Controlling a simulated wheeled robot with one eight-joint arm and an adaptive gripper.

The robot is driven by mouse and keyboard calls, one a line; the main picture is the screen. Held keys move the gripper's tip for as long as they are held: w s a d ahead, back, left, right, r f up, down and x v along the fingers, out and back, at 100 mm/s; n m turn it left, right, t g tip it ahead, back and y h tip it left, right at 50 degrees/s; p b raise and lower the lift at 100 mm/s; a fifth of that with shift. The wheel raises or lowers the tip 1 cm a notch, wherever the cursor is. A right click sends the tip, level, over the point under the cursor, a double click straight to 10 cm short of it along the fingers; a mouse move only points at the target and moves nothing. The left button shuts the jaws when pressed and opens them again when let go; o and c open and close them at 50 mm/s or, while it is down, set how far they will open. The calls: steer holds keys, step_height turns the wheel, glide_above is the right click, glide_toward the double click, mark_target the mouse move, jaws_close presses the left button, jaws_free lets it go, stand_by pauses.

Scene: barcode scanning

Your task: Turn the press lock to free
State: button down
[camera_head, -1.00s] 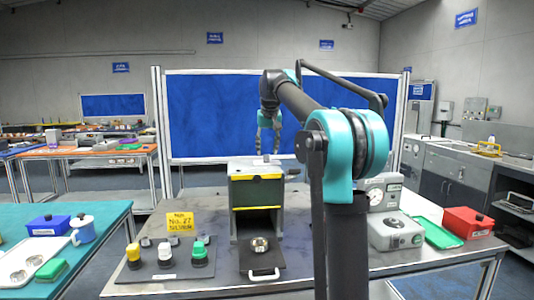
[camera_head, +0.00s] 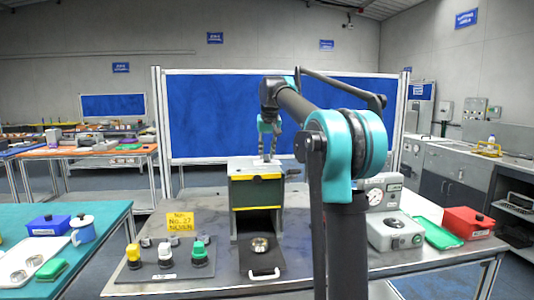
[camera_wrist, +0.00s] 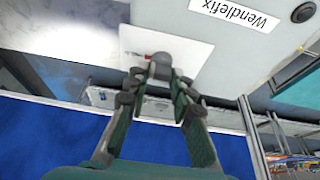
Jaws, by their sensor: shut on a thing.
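The press (camera_head: 257,192) is a grey box with a black and yellow front, standing on the middle table. On its top, the press lock shows in the wrist view as a small grey knob (camera_wrist: 160,66) with a red mark on one side, set on a white plate (camera_wrist: 192,50). My gripper (camera_head: 267,158) points down onto the press top. In the wrist view my gripper (camera_wrist: 158,75) has a fingertip on each side of the knob and is shut on it. The head view hides most of the knob behind the fingers.
A tray with a metal cup (camera_head: 260,245) and white handle sits at the press opening. A gauge device (camera_head: 395,232), green tray (camera_head: 438,232) and red box (camera_head: 467,222) are right.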

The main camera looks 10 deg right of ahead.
steer(key=shift+n, duration=0.3)
steer(key=n, duration=0.1)
steer(key=n+y, duration=0.1)
steer(key=n, duration=0.1)
steer(key=shift+d+y, duration=0.2)
steer(key=shift+y, duration=0.1)
steer(key=n, duration=0.2)
steer(key=n+g+y, duration=0.1)
steer(key=n, duration=0.2)
steer(key=shift+w+d+y, duration=0.1)
steer(key=shift+w+y, duration=0.05)
steer(key=shift+y, duration=0.15)
steer(key=n, duration=0.2)
steer(key=n+g+y, duration=0.1)
steer(key=n, duration=0.1)
steer(key=shift+w+g, duration=0.1)
steer(key=shift+g, duration=0.2)
steer(key=n+g, duration=0.1)
steer(key=n, duration=0.4)
steer(key=shift+w+g, duration=0.1)
steer(key=shift+g, duration=0.3)
steer(key=shift+n, duration=0.3)
steer(key=c, duration=1.3)
jaws_free()
